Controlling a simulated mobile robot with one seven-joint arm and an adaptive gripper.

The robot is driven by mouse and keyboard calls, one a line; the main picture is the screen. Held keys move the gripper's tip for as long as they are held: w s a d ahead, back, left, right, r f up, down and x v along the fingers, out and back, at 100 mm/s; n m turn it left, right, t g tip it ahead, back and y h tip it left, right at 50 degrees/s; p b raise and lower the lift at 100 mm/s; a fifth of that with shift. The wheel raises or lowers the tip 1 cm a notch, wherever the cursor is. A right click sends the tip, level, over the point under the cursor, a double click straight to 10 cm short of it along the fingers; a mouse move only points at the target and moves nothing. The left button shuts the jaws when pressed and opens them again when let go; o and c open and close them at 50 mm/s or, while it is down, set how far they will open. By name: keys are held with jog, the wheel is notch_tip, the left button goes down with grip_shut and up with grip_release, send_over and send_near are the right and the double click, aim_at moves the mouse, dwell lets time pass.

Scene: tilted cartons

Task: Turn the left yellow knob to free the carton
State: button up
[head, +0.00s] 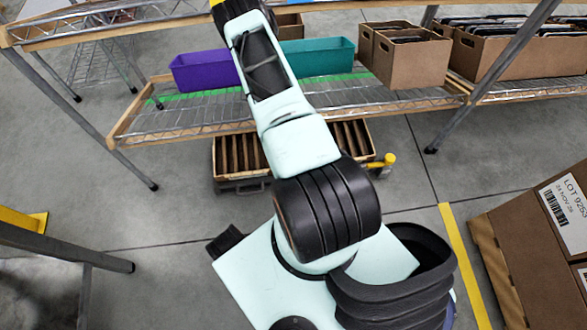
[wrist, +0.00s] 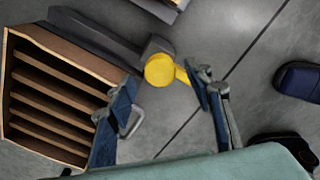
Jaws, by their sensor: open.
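A brown open carton (head: 290,147) with several dividers inside sits on a low dark base under the wire shelf, partly hidden by my arm. It also shows at the left of the wrist view (wrist: 55,92). One yellow knob (head: 388,160) sticks out at the carton's right in the head view. A yellow knob (wrist: 159,70) on a dark bar shows in the wrist view, right of the carton. My gripper (wrist: 165,88) is open, its blue fingers on either side of the knob's line. I cannot tell if they touch it. The gripper is not clear in the head view.
The wire shelf (head: 200,118) above holds a purple bin (head: 203,71), a teal bin (head: 318,58) and brown boxes (head: 405,52). A large labelled carton (head: 500,262) stands at the right. A grey post with yellow (head: 28,219) is at the left. Grey floor lies between.

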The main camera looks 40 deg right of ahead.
notch_tip(320, 180, up, 9)
dwell(0.4)
jog(key=shift+a+r, duration=0.1)
dwell(0.5)
